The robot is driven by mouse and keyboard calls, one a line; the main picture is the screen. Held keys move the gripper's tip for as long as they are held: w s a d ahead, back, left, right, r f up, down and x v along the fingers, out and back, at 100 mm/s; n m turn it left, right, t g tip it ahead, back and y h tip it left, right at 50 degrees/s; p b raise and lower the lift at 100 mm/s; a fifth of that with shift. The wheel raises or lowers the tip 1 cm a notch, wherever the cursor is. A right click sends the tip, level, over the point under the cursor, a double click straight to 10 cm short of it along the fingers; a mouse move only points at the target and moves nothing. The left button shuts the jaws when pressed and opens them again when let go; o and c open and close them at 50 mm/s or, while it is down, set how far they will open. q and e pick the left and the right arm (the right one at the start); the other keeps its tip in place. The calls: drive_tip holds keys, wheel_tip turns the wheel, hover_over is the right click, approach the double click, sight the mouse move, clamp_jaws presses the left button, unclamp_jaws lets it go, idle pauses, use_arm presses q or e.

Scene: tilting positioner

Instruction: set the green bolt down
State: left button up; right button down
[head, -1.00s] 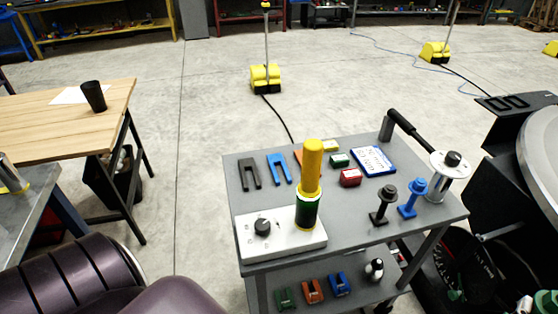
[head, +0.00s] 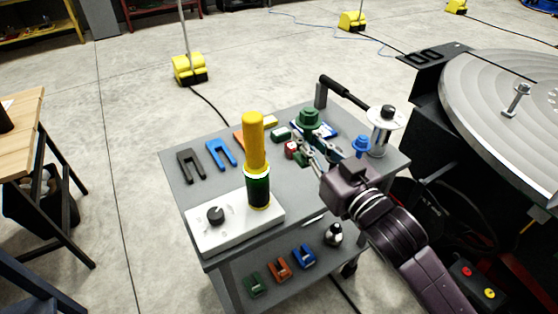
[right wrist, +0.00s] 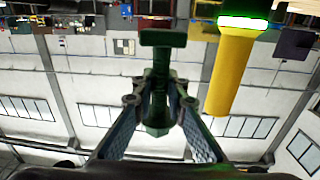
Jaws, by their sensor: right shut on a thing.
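The green bolt (head: 308,119) is upright over the cart's grey top (head: 225,185) in the head view. My right gripper (head: 309,144) is shut on it, with a finger on each side of its stem. In the right wrist view, which is upside down, the green bolt (right wrist: 163,39) shows between the two fingers of the right gripper (right wrist: 158,100), its wide flat end beyond the fingertips. Whether its lower end touches the cart top I cannot tell. My left gripper is out of view.
A red block (head: 291,147), a blue bolt (head: 361,143) and a handled post (head: 382,135) are close by. Black (head: 190,163) and blue forks (head: 220,153) lie at left.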

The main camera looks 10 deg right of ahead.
drive_tip(key=w+d+r+y+b, duration=0.1)
drive_tip(key=w+r, duration=0.2)
drive_tip(key=b, duration=0.1)
hover_over(302, 197)
wheel_tip(302, 197, down, 15)
drive_tip(key=shift+n, duration=0.3)
drive_tip(key=shift+f, duration=2.5)
drive_tip(key=shift+f, duration=0.15)
drive_tip(key=c, duration=1.9)
unclamp_jaws()
drive_tip(key=shift+f, duration=0.1)
drive_tip(key=shift+c, duration=0.2)
